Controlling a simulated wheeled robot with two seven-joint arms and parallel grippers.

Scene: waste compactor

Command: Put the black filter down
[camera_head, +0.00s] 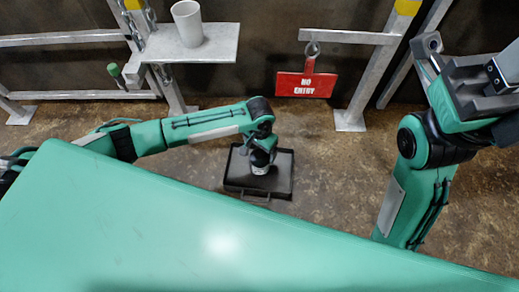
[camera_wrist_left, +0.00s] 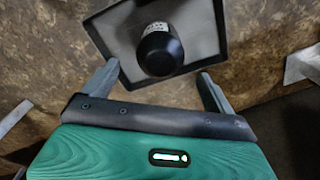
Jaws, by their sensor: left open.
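The black filter (camera_wrist_left: 160,52) is a short dark cylinder with a pale label on its side. It is over the grey floor of a black-rimmed tray (camera_head: 231,183) and looks to be resting there. In the left wrist view the tray (camera_wrist_left: 205,20) fills the top. My left gripper (camera_wrist_left: 157,82) is open, with one finger on each side of the filter and visible gaps between. In the head view my left gripper (camera_head: 262,158) points down over the tray and hides much of the filter (camera_head: 260,169). My right gripper (camera_head: 430,55) is at the upper right, far from the tray; its jaw opening is unclear.
A white cup (camera_head: 187,24) stands on a metal shelf (camera_head: 215,45) at the upper left. A red "NO ENTRY" sign (camera_head: 305,85) hangs from a metal rail (camera_head: 350,37) behind the tray. Brown floor (camera_head: 335,165) is clear to the right of the tray.

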